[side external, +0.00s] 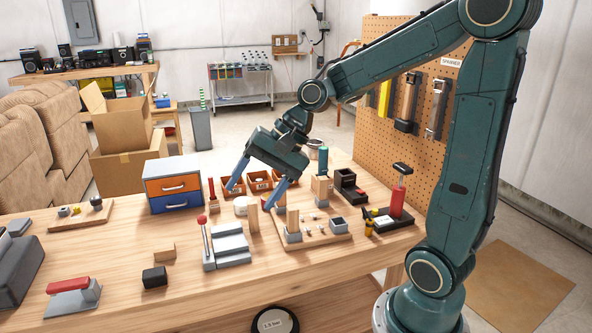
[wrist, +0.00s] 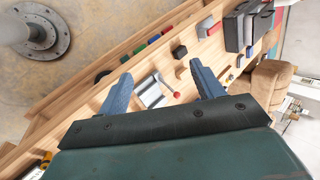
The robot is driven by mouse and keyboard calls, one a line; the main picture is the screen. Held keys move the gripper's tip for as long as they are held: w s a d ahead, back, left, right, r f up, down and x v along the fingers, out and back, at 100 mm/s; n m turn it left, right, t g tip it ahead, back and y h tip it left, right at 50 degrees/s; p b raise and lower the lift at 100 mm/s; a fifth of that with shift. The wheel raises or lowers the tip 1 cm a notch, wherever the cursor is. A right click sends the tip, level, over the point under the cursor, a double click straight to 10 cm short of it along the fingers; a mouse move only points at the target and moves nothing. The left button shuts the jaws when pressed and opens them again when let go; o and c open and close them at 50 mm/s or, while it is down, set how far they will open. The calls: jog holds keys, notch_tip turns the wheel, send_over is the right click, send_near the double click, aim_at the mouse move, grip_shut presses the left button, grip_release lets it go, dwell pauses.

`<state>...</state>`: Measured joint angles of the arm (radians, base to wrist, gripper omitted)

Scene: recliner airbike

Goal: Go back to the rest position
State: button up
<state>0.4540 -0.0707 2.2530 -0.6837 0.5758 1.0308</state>
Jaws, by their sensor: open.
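My gripper (side external: 258,190) is open and empty, with its two blue fingers spread apart. It hangs over the workbench (side external: 120,240), tilted down to the left in the side view. In the wrist view the fingers of my gripper (wrist: 158,84) stand apart above the bench, with nothing between their tips. Beyond them lies a grey stepped block (wrist: 153,92) with a red-knobbed lever. That stepped block (side external: 228,250) also shows in the side view, below and left of the fingers.
A drawer unit (side external: 172,184) and orange bins (side external: 259,181) stand near the fingers. A wooden board with parts (side external: 325,236) and a red-handled press (side external: 397,195) are to the right. A pegboard (side external: 395,60) stands behind.

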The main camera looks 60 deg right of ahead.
jog(key=s+r+n+h, duration=0.2)
jog(key=s+n+h, duration=0.2)
jog(key=s+n, duration=0.7)
jog(key=s, duration=0.5)
jog(key=shift+s+a+r+h, duration=0.15)
jog(key=shift+a+r+h, duration=0.15)
jog(key=shift+r, duration=0.1)
